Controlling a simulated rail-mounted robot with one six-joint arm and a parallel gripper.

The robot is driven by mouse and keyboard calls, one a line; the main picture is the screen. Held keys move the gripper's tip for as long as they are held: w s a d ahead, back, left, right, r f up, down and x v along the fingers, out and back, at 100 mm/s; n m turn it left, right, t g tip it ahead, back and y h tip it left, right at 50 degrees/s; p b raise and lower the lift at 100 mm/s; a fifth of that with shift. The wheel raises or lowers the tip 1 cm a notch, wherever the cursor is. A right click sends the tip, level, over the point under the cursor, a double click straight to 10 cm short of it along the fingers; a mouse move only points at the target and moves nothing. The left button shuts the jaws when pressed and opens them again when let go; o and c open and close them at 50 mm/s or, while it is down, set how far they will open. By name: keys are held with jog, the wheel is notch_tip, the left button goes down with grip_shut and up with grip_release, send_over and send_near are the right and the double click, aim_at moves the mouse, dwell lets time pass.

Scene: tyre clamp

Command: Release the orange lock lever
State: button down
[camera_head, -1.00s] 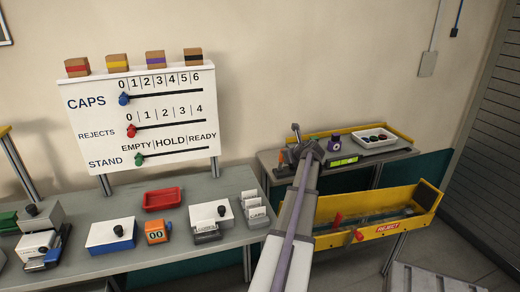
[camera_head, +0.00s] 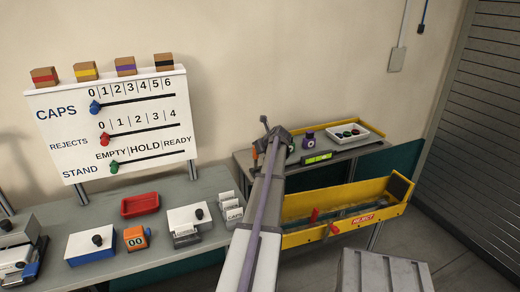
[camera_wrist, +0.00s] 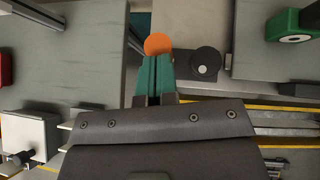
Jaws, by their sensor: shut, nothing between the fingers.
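The orange lock lever shows in the wrist view as a round orange end (camera_wrist: 158,43). It sits right at the tips of my gripper (camera_wrist: 156,58). My gripper's teal fingers are closed together with nothing between them. I cannot tell whether the fingertips touch the orange end. The rest of the lever is hidden behind the fingers. In the head view a small orange part (camera_head: 255,153) shows beside the end of my arm at the back bench; I cannot tell if it is the same lever. My fingers are hard to make out there.
A black round knob (camera_wrist: 206,60) is close to the right of the fingers. A green object (camera_wrist: 296,24) is at the upper right. On the back bench (camera_head: 345,152) stand a purple object (camera_head: 308,140) and a white tray (camera_head: 364,137). A yellow reject trough (camera_head: 299,238) lies in front.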

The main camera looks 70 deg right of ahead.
jog(key=shift+a, duration=0.1)
jog(key=s+f+p+v, duration=0.1)
jog(key=p+v, duration=0.6)
jog(key=v, duration=0.6)
jog(key=shift+a, duration=0.15)
jog(key=shift+f, duration=0.1)
